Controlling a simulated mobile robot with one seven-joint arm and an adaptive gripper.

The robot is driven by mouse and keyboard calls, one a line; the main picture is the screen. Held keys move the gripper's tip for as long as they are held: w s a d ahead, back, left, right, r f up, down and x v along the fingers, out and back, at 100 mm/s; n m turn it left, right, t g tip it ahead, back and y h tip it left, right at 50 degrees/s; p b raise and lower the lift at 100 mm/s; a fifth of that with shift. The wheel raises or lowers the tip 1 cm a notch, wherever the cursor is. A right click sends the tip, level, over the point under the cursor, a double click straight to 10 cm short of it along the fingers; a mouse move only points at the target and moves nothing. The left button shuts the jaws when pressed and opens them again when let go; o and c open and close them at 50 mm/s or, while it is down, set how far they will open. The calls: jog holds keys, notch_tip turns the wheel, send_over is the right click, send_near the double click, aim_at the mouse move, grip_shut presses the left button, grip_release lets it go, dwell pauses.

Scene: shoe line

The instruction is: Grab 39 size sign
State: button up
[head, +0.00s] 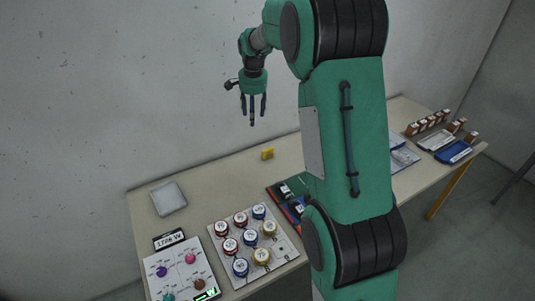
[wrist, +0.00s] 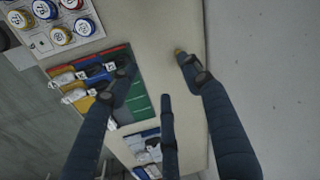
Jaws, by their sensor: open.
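My gripper (head: 252,108) hangs above the back of the table in the head view, fingers spread and pointing down, empty. In the wrist view its open fingers (wrist: 155,82) hold nothing. Round discs with red, blue and gold rims and white printed faces stand on a white board (head: 283,253) at the front of the table; the wrist view shows this board (wrist: 88,31) at its upper left. The print is too small to tell which, if any, reads 39. Small tagged blocks (head: 422,126) stand at the table's far right; their print is also unreadable.
A coloured mat with shoes (wrist: 138,105) is partly hidden by my arm in the head view. A grey tray (head: 168,198) and a panel with coloured knobs (head: 180,270) are at left.

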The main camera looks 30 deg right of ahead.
jog(key=w+d+f+m+p, duration=0.3)
jog(key=w+d+f, duration=0.4)
jog(key=f, duration=0.2)
jog(key=m+g+p, duration=0.2)
send_over(268, 150)
notch_tip(268, 150, down, 11)
jog(key=shift+w+d, duration=0.1)
jog(key=shift+d, duration=0.1)
jog(key=shift+f, duration=0.1)
jog(key=shift+f, duration=4.2)
jog(key=shift+f, duration=0.15)
jog(key=shift+f, duration=2.45)
